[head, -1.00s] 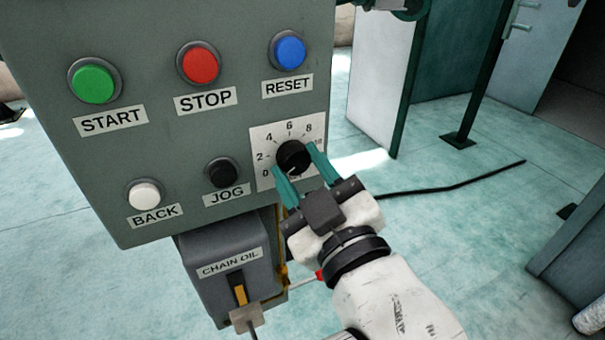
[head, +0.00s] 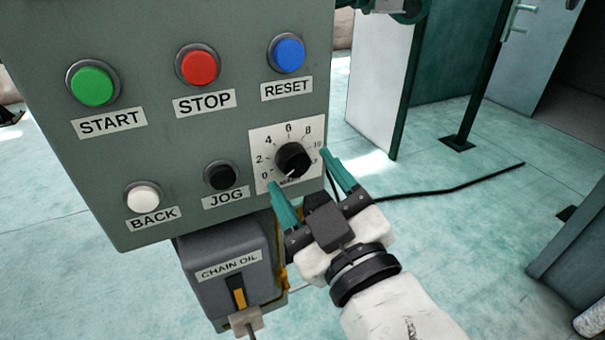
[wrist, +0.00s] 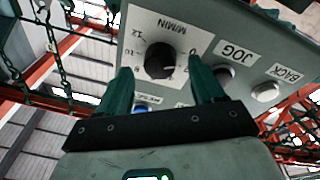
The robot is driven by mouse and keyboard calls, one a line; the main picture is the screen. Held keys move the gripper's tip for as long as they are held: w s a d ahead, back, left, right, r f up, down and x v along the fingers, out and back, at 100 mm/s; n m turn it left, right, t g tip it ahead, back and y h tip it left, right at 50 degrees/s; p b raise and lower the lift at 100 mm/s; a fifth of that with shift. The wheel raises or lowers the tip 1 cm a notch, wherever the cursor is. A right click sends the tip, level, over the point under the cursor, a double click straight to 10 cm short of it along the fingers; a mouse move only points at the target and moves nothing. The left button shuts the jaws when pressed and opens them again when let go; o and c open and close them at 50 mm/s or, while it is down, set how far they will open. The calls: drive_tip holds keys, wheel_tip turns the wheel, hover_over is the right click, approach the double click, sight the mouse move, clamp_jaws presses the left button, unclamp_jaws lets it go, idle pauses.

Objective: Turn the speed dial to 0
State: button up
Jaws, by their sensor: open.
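The speed dial (head: 293,160) is a round black knob on a white scale plate (head: 261,140) at the lower right of the grey control panel. In the head view its white line points down and slightly left, on the side of the 0 mark. My gripper (head: 299,169) is open and empty, its two teal fingers apart on either side of the dial, with visible gaps to it. In the wrist view the dial (wrist: 160,61) lies ahead, between and beyond the fingertips of my gripper (wrist: 160,72).
The panel also carries the green START (head: 92,86), red STOP (head: 199,66), blue RESET (head: 287,53), black JOG (head: 219,176) and white BACK (head: 143,198) buttons. A grey chain oil box (head: 228,268) hangs below it. A black cable (head: 450,187) lies on the floor at right.

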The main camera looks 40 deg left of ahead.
drive_tip(key=v, duration=0.9)
drive_tip(key=shift+p, duration=0.4)
drive_tip(key=shift+d, duration=0.1)
